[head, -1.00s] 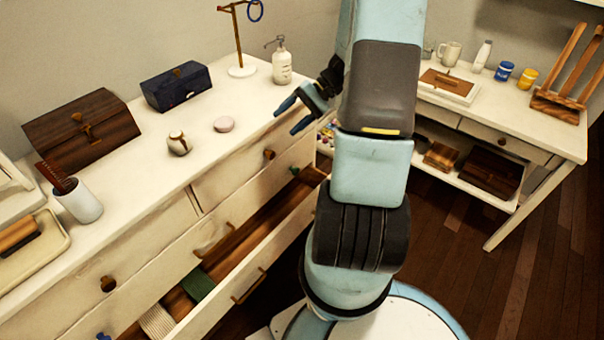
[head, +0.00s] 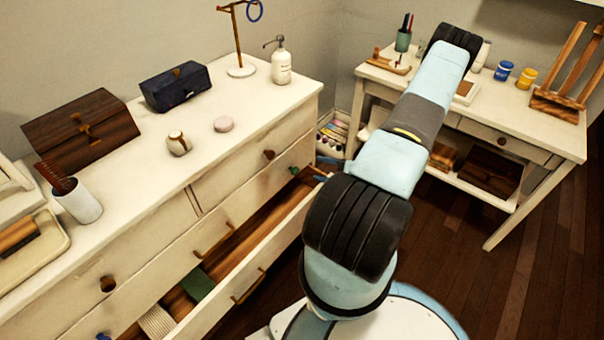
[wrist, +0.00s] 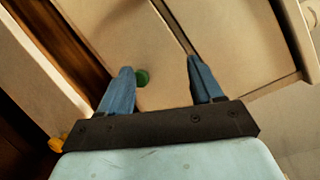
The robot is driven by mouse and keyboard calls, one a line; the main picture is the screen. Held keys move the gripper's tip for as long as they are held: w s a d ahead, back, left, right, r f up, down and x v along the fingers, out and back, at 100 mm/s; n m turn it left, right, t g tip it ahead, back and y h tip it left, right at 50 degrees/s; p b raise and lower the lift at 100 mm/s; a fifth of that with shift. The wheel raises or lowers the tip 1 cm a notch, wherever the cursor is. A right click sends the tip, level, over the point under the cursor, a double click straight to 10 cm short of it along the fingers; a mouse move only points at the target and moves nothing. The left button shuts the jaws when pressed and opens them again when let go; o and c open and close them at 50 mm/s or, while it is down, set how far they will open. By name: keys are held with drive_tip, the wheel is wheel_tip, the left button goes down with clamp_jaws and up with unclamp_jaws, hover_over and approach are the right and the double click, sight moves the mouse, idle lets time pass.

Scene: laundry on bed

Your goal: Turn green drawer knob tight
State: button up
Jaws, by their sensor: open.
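The green drawer knob (head: 294,170) is on the front of the white dresser (head: 305,118), near its right end and just above an open drawer. In the wrist view the green knob (wrist: 143,77) shows between my fingers, close beside the left fingertip. My gripper (wrist: 160,66) is open and empty, with its two blue fingers pointing toward the dresser front. The knob is off-centre toward the left finger; I cannot tell whether they touch. In the head view my arm hides most of the gripper.
A brown knob (head: 268,154) sits above and left of the green one. A soap bottle (head: 281,62) stands on the dresser top. A white desk (head: 550,140) stands at the right.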

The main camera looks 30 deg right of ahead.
sight(297, 172)
drive_tip(key=s+f+m+t+h, duration=0.3)
drive_tip(key=f+m+h, duration=0.2)
drive_tip(key=f, duration=0.4)
drive_tip(key=x, duration=1.3)
drive_tip(key=shift+w+d+r, duration=0.1)
drive_tip(key=shift+w+d, duration=0.1)
drive_tip(key=shift+d, duration=0.15)
drive_tip(key=shift+c, duration=0.2)
